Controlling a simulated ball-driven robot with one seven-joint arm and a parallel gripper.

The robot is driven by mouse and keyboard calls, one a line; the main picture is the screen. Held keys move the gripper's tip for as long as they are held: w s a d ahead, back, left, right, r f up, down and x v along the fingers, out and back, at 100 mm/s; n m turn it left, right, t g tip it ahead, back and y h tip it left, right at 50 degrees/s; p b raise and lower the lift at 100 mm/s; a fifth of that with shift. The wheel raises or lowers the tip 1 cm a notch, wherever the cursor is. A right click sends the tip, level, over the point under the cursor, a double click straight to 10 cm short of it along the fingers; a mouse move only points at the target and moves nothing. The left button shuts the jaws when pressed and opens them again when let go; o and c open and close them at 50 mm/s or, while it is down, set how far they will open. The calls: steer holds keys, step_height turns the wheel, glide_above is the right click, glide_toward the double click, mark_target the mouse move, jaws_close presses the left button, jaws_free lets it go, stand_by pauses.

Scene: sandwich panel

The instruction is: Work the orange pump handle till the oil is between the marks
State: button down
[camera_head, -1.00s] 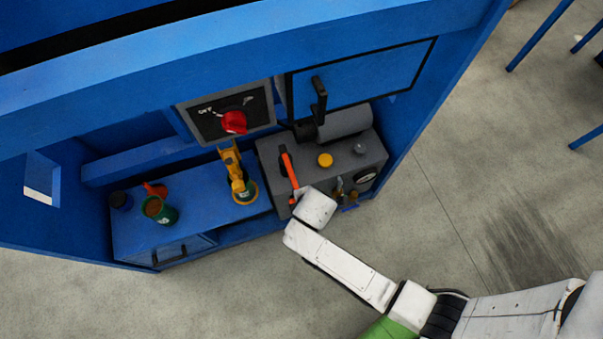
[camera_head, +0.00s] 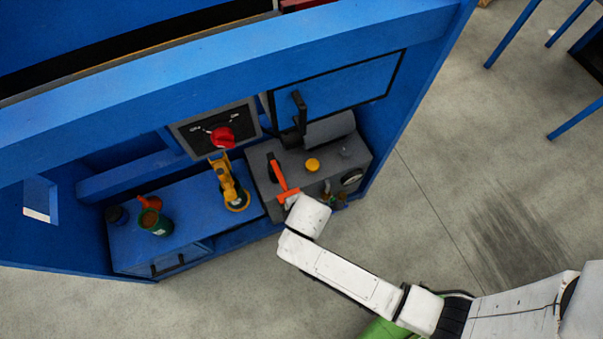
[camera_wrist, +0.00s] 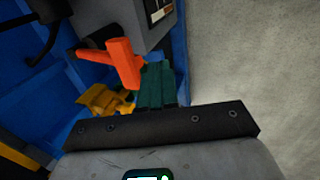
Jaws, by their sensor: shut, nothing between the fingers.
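The orange pump handle (camera_head: 279,178) stands at the left side of the dark grey pump unit (camera_head: 262,160) in the head view. It also shows large in the wrist view (camera_wrist: 124,62), its thick end just ahead of my fingers. My gripper (camera_wrist: 156,84) has teal fingers, shut together with nothing between them. The handle's end is beside and beyond the fingertips; I cannot tell whether they touch. In the head view my white wrist hides the fingers.
A yellow tool (camera_head: 229,183) and a green can (camera_head: 157,221) stand on the blue shelf to the left. A red knob (camera_head: 222,138) sits above. Open floor lies to the right.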

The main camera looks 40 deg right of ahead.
steer(key=v, duration=0.6)
steer(key=shift+s, duration=0.25)
steer(key=shift+r, duration=0.1)
